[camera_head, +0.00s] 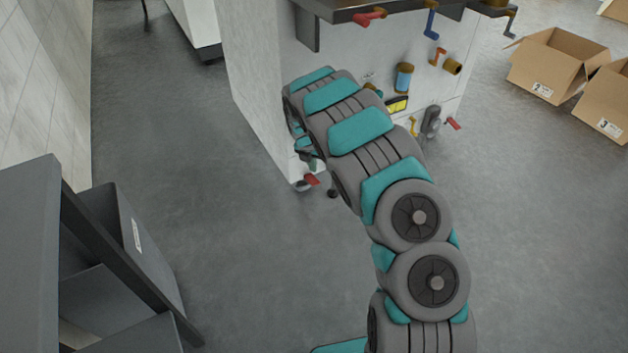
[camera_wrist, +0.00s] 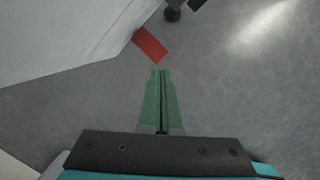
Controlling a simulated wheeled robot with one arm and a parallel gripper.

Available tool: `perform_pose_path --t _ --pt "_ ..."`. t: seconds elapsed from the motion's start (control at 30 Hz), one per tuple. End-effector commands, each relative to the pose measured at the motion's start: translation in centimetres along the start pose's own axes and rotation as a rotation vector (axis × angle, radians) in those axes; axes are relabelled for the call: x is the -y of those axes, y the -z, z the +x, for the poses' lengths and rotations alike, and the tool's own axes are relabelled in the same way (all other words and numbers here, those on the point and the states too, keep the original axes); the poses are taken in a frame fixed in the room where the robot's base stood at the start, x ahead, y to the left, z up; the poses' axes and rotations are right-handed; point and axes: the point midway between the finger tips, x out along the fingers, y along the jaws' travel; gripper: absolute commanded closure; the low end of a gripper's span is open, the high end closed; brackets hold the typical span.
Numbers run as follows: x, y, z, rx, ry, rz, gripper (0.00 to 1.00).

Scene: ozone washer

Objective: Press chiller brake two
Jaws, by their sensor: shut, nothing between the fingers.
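The white washer cabinet (camera_head: 262,75) stands ahead, its face carrying pipes and valves. A red tab (camera_head: 312,180) sticks out beside a foot or caster (camera_head: 301,186) at its near lower corner. A red tab also shows in the wrist view (camera_wrist: 150,45), at the cabinet's lower edge. Another red tab (camera_head: 453,123) sits by a caster (camera_head: 431,120) at the right lower corner. No label shows which is chiller brake two. My gripper (camera_wrist: 162,73) is shut and empty, its green fingertips just below the red tab in the wrist view; contact is unclear. My arm mostly hides the gripper in the head view.
A dark shelf with grey bins (camera_head: 150,245) stands at the left. Open cardboard boxes (camera_head: 555,62) lie at the right. Red and blue handles (camera_head: 370,19) hang under the cabinet's upper ledge. Grey floor (camera_head: 240,220) is clear between shelf and cabinet.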

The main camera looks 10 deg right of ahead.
Motion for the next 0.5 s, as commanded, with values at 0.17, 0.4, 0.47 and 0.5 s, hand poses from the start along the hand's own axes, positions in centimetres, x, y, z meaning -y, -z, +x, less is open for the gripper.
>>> perform_pose_path --t 0.17,0.4,0.47,0.5 --pt "-0.61 -0.02 0.34 0.006 -0.009 -0.024 1.0" --pt "-0.77 0.05 0.45 0.007 -0.011 -0.028 1.0" --pt "-0.8 0.07 0.57 0.007 -0.011 -0.029 1.0" --pt "-0.83 0.09 0.72 0.007 -0.012 -0.029 1.0"
